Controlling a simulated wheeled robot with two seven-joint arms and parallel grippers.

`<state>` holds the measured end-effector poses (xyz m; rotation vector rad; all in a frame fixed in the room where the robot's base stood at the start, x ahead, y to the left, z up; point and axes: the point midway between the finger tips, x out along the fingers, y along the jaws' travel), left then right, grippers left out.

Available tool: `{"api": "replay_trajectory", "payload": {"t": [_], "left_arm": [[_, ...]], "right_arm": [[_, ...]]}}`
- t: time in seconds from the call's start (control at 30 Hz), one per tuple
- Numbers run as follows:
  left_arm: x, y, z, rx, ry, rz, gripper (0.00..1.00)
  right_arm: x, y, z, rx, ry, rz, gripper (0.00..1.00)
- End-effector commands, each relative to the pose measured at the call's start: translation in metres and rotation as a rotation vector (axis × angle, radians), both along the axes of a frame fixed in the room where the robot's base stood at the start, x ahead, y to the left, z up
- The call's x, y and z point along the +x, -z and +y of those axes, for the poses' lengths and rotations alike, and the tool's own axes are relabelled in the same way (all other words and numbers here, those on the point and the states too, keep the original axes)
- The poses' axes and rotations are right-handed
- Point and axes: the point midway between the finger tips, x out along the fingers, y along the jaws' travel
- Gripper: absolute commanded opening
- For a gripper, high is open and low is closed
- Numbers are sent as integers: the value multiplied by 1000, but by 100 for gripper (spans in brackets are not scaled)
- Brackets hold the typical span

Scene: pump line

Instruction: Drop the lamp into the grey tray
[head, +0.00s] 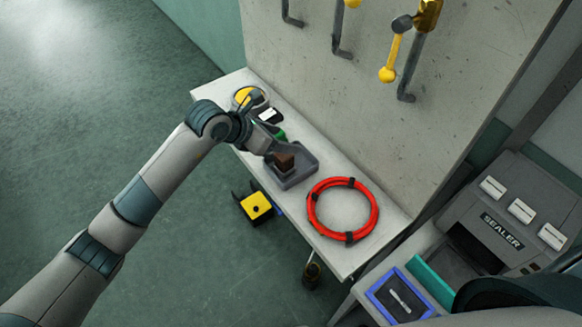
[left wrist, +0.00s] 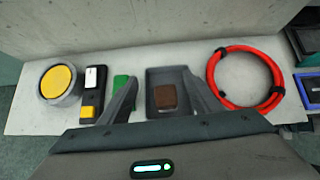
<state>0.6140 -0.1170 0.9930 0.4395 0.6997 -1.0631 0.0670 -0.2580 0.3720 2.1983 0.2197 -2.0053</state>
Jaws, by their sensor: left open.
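The grey tray (head: 306,165) lies on the narrow bench with a brown block (head: 284,162) in it; in the left wrist view the tray (left wrist: 153,80) holds the block (left wrist: 165,97) between my fingers' lines of sight. A black and yellow item with a white face (left wrist: 92,93) lies left of the tray and may be the lamp; I cannot tell for certain. A round grey housing with a yellow top (left wrist: 59,82) stands farther left. My left gripper (left wrist: 163,100) is open, with its fingers apart above the tray area. My right gripper is not in view.
A green item (left wrist: 121,84) lies beside the tray, partly behind a finger. A red coiled hose (head: 343,238) lies on the bench right of the tray. Tools hang on the upright panel behind. A yellow box (head: 256,207) sits below the bench's front edge. A sealer (head: 500,231) stands at right.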

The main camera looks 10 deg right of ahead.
Motion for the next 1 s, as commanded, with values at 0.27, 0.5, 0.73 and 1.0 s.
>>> {"api": "replay_trajectory", "payload": {"t": [0.27, 0.5, 0.73, 1.0], "left_arm": [[-17, -38, 37, 0, 1, -5, 58], [-31, -69, 65, 1, 1, -4, 58], [-38, -85, 78, 1, 1, 0, 58], [-39, -88, 80, 1, 1, 0, 58]], "right_arm": [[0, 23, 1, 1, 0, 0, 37], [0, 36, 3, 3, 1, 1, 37], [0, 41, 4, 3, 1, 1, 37], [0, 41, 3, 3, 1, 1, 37]]}}
